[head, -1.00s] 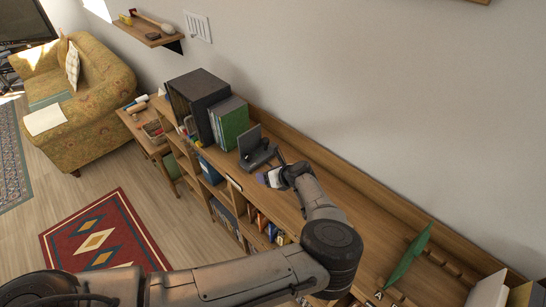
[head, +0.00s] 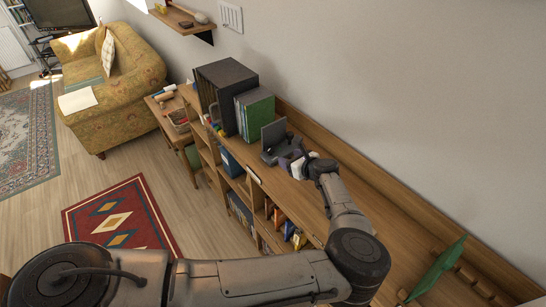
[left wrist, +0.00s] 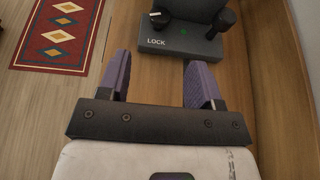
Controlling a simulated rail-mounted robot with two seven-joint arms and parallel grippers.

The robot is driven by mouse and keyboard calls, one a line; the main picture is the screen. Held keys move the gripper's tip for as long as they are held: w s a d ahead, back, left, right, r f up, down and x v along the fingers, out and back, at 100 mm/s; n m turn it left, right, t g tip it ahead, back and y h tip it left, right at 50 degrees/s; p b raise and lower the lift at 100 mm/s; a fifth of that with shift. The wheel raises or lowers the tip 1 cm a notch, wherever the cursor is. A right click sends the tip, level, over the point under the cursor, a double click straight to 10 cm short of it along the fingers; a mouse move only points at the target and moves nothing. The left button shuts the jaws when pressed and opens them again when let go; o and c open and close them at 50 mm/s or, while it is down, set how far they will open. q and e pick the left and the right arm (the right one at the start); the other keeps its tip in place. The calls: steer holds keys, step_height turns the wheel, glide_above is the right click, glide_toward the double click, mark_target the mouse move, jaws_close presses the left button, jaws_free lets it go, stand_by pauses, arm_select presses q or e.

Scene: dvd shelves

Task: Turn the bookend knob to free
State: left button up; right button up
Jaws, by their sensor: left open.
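The dark grey bookend (head: 273,142) stands on the shelf top beside the green books in the head view. In the left wrist view its base (left wrist: 172,46) carries the word LOCK and a small green mark. A black knob (left wrist: 160,18) with a white mark sits at the base's left, and a black lever-like part (left wrist: 222,20) stands at its right. My left gripper (head: 298,166) is open and empty just in front of the bookend. Its purple fingers (left wrist: 158,72) point toward the base, apart from the knob. My right gripper is not in view.
Green books (head: 255,114) and a dark box-like block (head: 222,90) stand left of the bookend. A wooden back ledge (head: 340,153) runs along the wall. A green leaf-shaped object (head: 438,270) stands at the near right. The shelf top between is mostly clear.

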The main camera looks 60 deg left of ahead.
mark_target(272, 150)
arm_select(q)
steer(key=shift+p+x, duration=0.9)
steer(key=shift+x, duration=0.15)
steer(key=p+x, duration=0.1)
steer(key=x, duration=0.6)
steer(key=shift+p+x, duration=0.3)
steer(key=shift+x, duration=0.75)
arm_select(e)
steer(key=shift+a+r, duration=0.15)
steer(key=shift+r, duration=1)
